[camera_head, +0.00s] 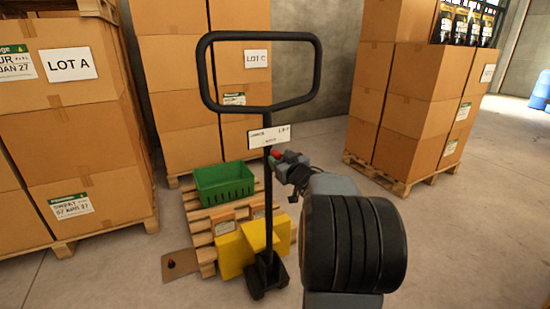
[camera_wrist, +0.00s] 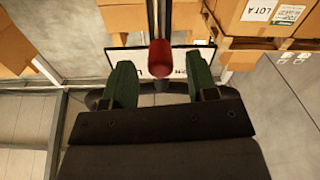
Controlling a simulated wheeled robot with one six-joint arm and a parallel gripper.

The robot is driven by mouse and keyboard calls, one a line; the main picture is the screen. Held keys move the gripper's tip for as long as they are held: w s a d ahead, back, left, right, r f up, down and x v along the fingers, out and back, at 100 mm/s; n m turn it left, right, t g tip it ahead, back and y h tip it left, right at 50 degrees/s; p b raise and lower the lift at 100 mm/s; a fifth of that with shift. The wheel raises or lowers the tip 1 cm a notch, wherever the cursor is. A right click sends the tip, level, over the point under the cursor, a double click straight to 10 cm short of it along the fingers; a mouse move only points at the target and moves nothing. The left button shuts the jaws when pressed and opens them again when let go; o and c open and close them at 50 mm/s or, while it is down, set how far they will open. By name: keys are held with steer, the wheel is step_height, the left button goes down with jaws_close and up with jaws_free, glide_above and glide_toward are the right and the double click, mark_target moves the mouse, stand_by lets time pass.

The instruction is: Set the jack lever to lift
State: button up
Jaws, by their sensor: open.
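A yellow pallet jack (camera_head: 254,246) has a tall black loop handle (camera_head: 204,75) on an upright shaft. The jack lever's red knob (camera_head: 277,154) shows on the shaft just below a white label (camera_head: 269,135). In the wrist view the red knob (camera_wrist: 161,57) appears between my two green fingertips, with a gap on each side. Whether it lies fully between them in depth is unclear. My gripper (camera_wrist: 158,66) is open and empty. In the head view my gripper (camera_head: 285,166) is beside the shaft, right at the knob. The label's text is too small to read.
A green crate (camera_head: 224,184) sits on a wooden pallet (camera_head: 196,226) behind the jack. Carton stacks stand at left (camera_head: 60,130), behind (camera_head: 180,90) and at right (camera_head: 400,90). A brown plate with a small red-and-black item (camera_head: 171,265) lies on the floor. Floor at right is clear.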

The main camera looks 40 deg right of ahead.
mark_target(274, 154)
steer(key=shift+w+d+b, duration=0.15)
steer(key=shift+w, duration=0.95)
steer(key=shift+w+d+b, duration=0.15)
steer(key=shift+w, duration=0.95)
jaws_close()
